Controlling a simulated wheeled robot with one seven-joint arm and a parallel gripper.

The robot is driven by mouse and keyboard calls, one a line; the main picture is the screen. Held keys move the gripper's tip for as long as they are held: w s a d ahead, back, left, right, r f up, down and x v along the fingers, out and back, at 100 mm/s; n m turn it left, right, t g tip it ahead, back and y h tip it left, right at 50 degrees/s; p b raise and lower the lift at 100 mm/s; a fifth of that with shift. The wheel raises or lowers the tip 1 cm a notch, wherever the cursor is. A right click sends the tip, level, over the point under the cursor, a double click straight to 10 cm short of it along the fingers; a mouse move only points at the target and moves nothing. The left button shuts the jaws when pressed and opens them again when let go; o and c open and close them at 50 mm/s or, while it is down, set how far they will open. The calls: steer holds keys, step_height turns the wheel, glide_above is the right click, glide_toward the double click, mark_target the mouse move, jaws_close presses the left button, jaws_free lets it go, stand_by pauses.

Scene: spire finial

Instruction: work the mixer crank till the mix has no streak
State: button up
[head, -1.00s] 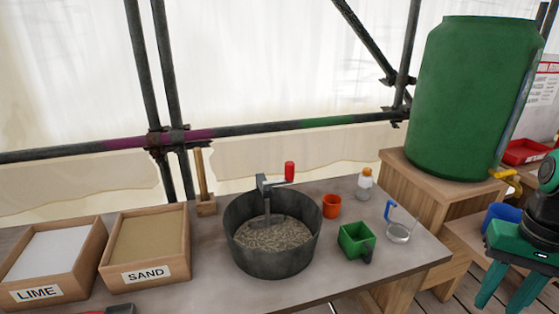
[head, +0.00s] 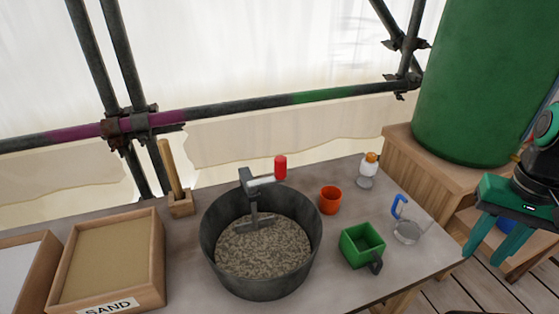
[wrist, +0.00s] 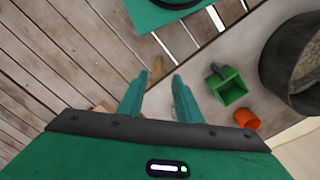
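The mixer is a dark round tub (head: 210,255) on the grey table. It holds a grainy, speckled grey-brown mix (head: 275,258); I cannot clearly tell whether streaks remain in it. A metal crank (head: 262,182) with a red handle (head: 280,167) stands over the back of the tub, and its paddle (head: 254,222) reaches into the mix. My gripper (head: 489,240) is at the right, beyond the table's right end, apart from the crank. Its two green fingers are spread with nothing between them, as the wrist view (wrist: 155,82) also shows. The tub (wrist: 272,65) is partly in the wrist view.
Right of the tub stand an orange cup (head: 330,200), a green scoop box (head: 362,245), a clear jug (head: 407,231) and a small orange-capped bottle (head: 366,172). A sand box (head: 60,270) is left. A green barrel (head: 470,90) stands back right. Scaffold poles (head: 250,110) run behind.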

steer(key=o, duration=0.3)
steer(key=shift+s+r, duration=0.15)
steer(key=w+a+r+n+t, duration=0.1)
steer(key=w+a+r+n, duration=0.15)
steer(key=w, duration=0.25)
steer(key=w+a+r+n, duration=0.2)
steer(key=w+n, duration=0.1)
steer(key=w, duration=0.3)
steer(key=n+t+y, duration=0.1)
steer(key=n+y, duration=0.3)
steer(key=n, duration=0.9)
glide_toward(283, 158)
steer(key=f, duration=0.1)
steer(key=x, duration=0.9)
steer(key=shift+a, duration=0.3)
steer(key=shift+x, duration=0.8)
steer(key=shift+w, duration=0.1)
steer(key=shift+d, duration=0.1)
jaws_close()
